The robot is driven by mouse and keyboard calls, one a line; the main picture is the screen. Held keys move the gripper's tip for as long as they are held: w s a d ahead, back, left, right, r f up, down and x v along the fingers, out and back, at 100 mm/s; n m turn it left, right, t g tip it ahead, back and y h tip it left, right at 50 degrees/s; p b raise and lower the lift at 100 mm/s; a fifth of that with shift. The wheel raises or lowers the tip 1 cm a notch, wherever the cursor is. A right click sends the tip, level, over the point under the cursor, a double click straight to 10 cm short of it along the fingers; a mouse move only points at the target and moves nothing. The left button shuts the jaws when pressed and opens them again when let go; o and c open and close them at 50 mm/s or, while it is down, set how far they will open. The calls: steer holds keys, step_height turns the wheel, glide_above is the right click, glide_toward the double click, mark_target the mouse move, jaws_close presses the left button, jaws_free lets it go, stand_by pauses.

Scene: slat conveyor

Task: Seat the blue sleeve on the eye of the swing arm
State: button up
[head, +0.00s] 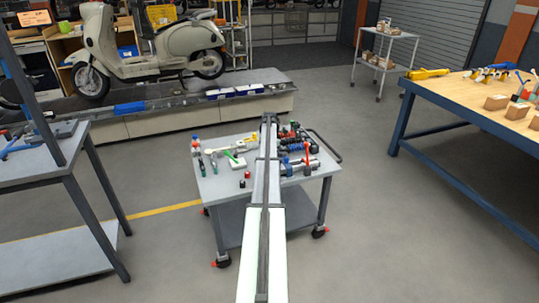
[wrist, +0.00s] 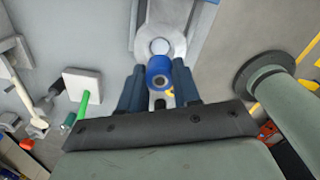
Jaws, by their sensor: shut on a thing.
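In the wrist view my gripper (wrist: 159,82) is shut on the blue sleeve (wrist: 157,66), a short round piece with a dark hole in its near end. The grey eye of the swing arm (wrist: 174,43) is just beyond the sleeve, with a pale round centre. The swing arm (wrist: 148,12) runs up from it to the top edge. The sleeve overlaps the near edge of the eye in this view; I cannot tell whether they touch. In the head view my arm hides the gripper, the sleeve and the eye.
A grey cart (head: 222,184) holds several small parts and tools. In the wrist view a white block (wrist: 82,82) with a green rod (wrist: 83,105) lies left of my gripper. A large grey-green flanged cylinder (wrist: 258,72) is close on the right.

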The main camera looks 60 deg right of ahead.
steer(key=shift+f, duration=2.65)
